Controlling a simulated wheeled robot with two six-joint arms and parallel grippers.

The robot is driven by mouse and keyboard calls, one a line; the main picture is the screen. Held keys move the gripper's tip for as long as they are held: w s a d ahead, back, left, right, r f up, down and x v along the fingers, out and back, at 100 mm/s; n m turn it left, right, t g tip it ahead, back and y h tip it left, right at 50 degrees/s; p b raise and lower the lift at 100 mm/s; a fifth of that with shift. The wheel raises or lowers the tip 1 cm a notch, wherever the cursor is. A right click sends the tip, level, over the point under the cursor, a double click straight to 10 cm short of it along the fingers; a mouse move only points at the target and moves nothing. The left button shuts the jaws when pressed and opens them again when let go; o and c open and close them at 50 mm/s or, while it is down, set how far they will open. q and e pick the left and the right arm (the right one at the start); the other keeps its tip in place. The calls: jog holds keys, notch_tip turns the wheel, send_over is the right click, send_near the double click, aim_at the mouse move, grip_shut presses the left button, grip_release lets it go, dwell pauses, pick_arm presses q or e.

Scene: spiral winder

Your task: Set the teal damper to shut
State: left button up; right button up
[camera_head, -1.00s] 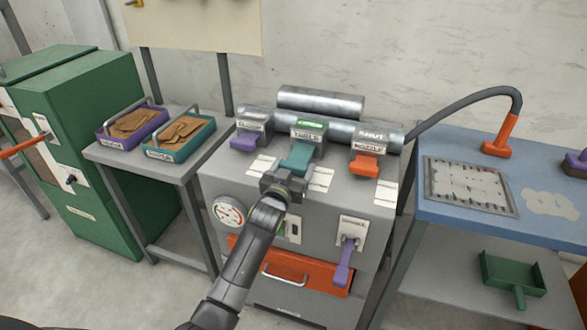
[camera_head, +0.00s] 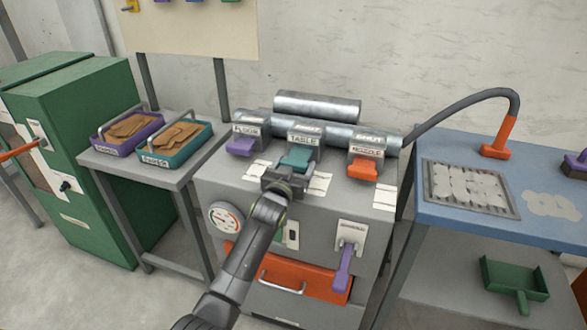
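The teal damper (camera_head: 297,156) is the middle one of three slides on top of the grey machine, under a block labelled TABLE. Its handle sticks out a short way toward me. The small window above the block shows a pale plate with lettering too blurred to read surely. My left gripper (camera_head: 284,181) is just in front of the teal handle, over the machine's front top edge. My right gripper is not in view.
A purple damper (camera_head: 241,147) is to the left and an orange damper (camera_head: 362,168) to the right. A purple lever (camera_head: 344,266) and an orange drawer (camera_head: 317,285) are on the machine's front. Pipes (camera_head: 318,106) run behind. A blue table (camera_head: 455,213) stands right.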

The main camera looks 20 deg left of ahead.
pick_arm(q)
jog(key=o, duration=0.4)
jog(key=shift+c, duration=0.2)
jog(key=s+p, duration=0.1)
jog(key=s, duration=1.6)
jog(key=shift+s+a, duration=0.2)
jog(key=shift+a, duration=0.1)
